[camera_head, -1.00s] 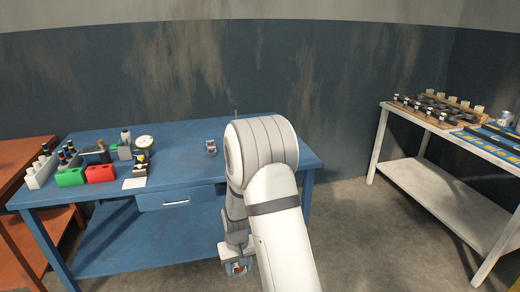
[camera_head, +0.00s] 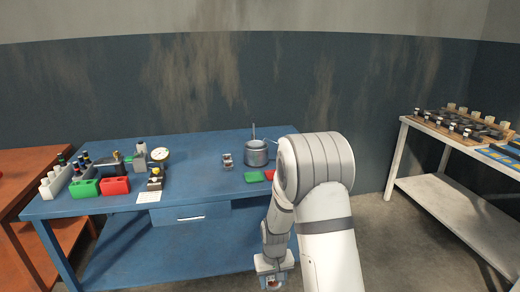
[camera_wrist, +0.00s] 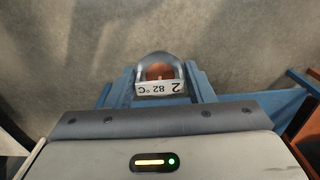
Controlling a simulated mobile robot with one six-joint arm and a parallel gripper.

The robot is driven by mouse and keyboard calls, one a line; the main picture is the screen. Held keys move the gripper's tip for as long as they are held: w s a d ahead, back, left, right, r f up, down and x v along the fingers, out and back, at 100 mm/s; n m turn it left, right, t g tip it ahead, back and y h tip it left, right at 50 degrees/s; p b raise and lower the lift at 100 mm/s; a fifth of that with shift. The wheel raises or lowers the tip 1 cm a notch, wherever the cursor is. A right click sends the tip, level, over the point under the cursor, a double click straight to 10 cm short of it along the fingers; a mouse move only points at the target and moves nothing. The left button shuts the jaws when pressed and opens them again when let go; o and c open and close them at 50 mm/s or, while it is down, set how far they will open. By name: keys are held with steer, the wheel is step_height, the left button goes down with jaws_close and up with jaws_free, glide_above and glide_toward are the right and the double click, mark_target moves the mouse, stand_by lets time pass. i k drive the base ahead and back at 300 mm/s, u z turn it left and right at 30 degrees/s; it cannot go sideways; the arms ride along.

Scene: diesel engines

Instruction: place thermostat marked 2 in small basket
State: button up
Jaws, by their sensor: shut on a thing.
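The thermostat marked 2 (camera_wrist: 160,72) is between my gripper's fingers in the wrist view; its label reads "2 82 °C", upside down, below a coppery face and a rounded clear or metal top. My gripper (camera_head: 270,282) is shut on it and hangs low in front of the blue table, at the bottom of the head view. I cannot clearly make out the small basket. A small metallic item (camera_head: 228,160) stands on the table, too small to identify.
The blue table (camera_head: 190,150) holds a metal pot (camera_head: 256,155), a green tray (camera_head: 254,177), green (camera_head: 85,188) and red (camera_head: 115,185) blocks, and a dial gauge (camera_head: 160,154). A white bench (camera_head: 440,142) with parts stands right. The table's middle has bare room.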

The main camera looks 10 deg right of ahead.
mark_target(256, 145)
steer(key=i, duration=0.9)
